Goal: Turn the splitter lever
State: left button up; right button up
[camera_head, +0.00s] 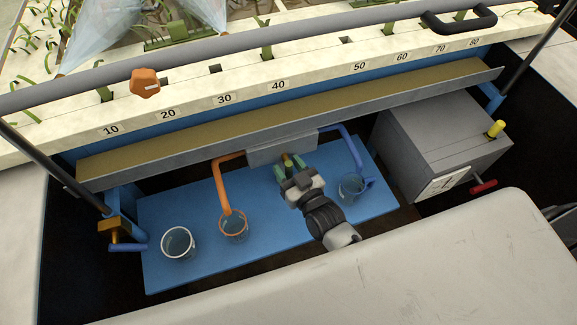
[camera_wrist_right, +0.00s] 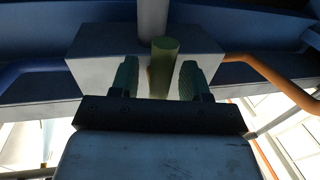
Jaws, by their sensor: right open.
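The splitter is a grey box (camera_head: 268,154) under the flume's front edge, with an orange pipe (camera_head: 218,185) on its left and a blue pipe (camera_head: 352,143) on its right. Its short lever (camera_head: 286,158) sticks out of the front. My right gripper (camera_head: 290,167) is at the lever, its green fingers open. In the right wrist view the lever is a yellowish cylinder (camera_wrist_right: 163,66) between the two fingertips (camera_wrist_right: 159,76), nearer the right-hand one. A gap shows on its left; contact on its right is hard to tell. My left gripper is not in view.
Below, on a blue shelf (camera_head: 285,230), stand an orange-rimmed cup (camera_head: 233,228), a blue cup (camera_head: 352,189) and a white-rimmed cup (camera_head: 178,244). A grey box (camera_head: 440,130) with a yellow knob and red handle is at right. A grey rail (camera_head: 200,62) runs above.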

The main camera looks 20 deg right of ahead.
jog(key=c, duration=0.8)
jog(key=shift+c, duration=0.2)
jog(key=m, duration=0.3)
jog(key=shift+a+m+t+b, duration=0.2)
jog(key=shift+m+t+b, duration=0.1)
jog(key=shift+a+m+t+b, duration=0.2)
jog(key=shift+m+t+b, duration=0.1)
jog(key=shift+m, duration=1.5)
jog(key=shift+r, duration=0.1)
